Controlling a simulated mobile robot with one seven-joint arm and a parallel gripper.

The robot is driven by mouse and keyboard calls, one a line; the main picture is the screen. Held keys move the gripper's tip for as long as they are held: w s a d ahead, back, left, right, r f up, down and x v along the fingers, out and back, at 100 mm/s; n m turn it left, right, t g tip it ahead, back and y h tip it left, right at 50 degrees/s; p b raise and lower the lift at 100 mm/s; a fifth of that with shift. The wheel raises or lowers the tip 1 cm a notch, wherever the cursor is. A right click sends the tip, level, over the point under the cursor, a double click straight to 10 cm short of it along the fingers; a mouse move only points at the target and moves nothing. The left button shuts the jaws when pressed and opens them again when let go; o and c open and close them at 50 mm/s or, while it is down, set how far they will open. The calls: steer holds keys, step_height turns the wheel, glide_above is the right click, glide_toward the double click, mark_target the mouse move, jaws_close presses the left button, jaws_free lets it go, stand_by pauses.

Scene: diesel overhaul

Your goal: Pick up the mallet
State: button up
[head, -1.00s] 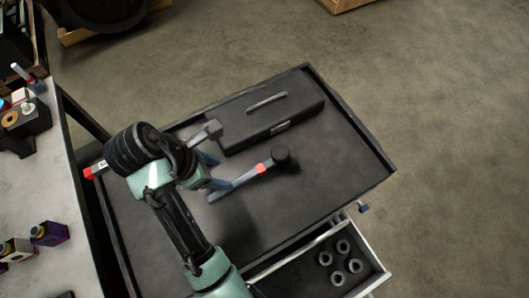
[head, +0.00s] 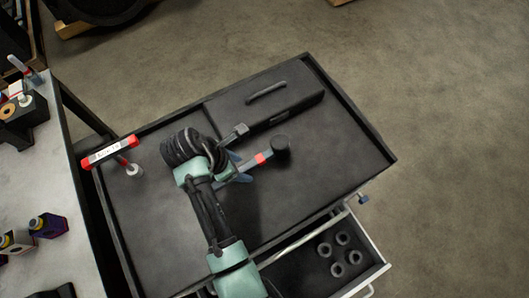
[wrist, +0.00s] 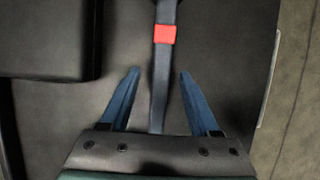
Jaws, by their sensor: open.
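The mallet lies on the black tray top of the cart, its dark round head (head: 281,144) to the right and its grey handle with a red band (head: 261,158) running left toward my gripper (head: 237,168). In the wrist view the mallet handle (wrist: 160,85) runs up the middle, between the two blue fingers of my gripper (wrist: 160,72). The fingers are spread apart, with a gap on each side of the handle. Most of the mallet head is cut off at the top of the wrist view. My wrist hides part of the handle in the head view.
A black toolbox (head: 265,105) lies close behind the mallet on the cart top (head: 330,165). A red-and-white object (head: 110,152) is at the cart's left edge. An open drawer (head: 375,265) holds several round sockets. A workbench (head: 62,185) stands at left.

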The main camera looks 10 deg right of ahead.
steer(key=shift+x, duration=0.85)
steer(key=shift+s, duration=0.1)
steer(key=shift+c, duration=0.3)
jaws_close()
steer(key=shift+r, duration=0.1)
